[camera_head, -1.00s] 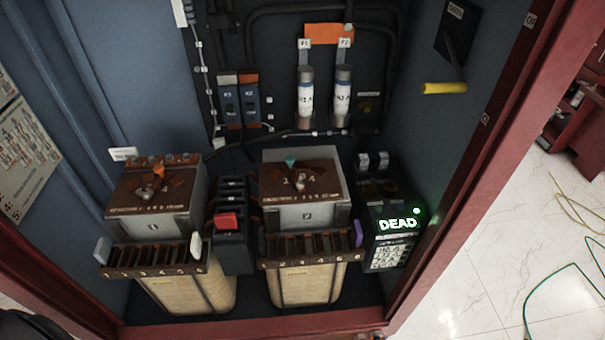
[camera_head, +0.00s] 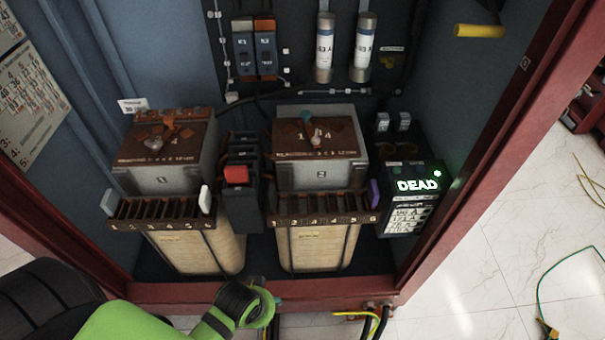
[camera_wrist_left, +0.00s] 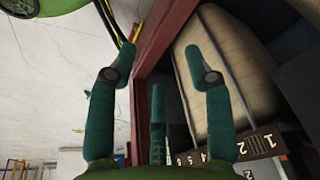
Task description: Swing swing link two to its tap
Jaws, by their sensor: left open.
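Two transformers stand in the cabinet. Numbered slotted racks, left (camera_head: 160,209) and right (camera_head: 320,207), sit in front of the transformers. I cannot tell which part is swing link two. My left gripper (camera_head: 274,302) is low at the cabinet's front sill, partly hidden. In the left wrist view its fingers (camera_wrist_left: 160,62) are open and empty, near a pale coil (camera_wrist_left: 225,65) and a numbered rack (camera_wrist_left: 262,145).
A box with a lit DEAD display (camera_head: 417,185) stands at the right. A red-handled switch block (camera_head: 240,185) stands between the transformers. The red front sill (camera_head: 340,290) and right door post (camera_head: 480,150) edge the opening. Cables (camera_head: 375,320) lie below the sill.

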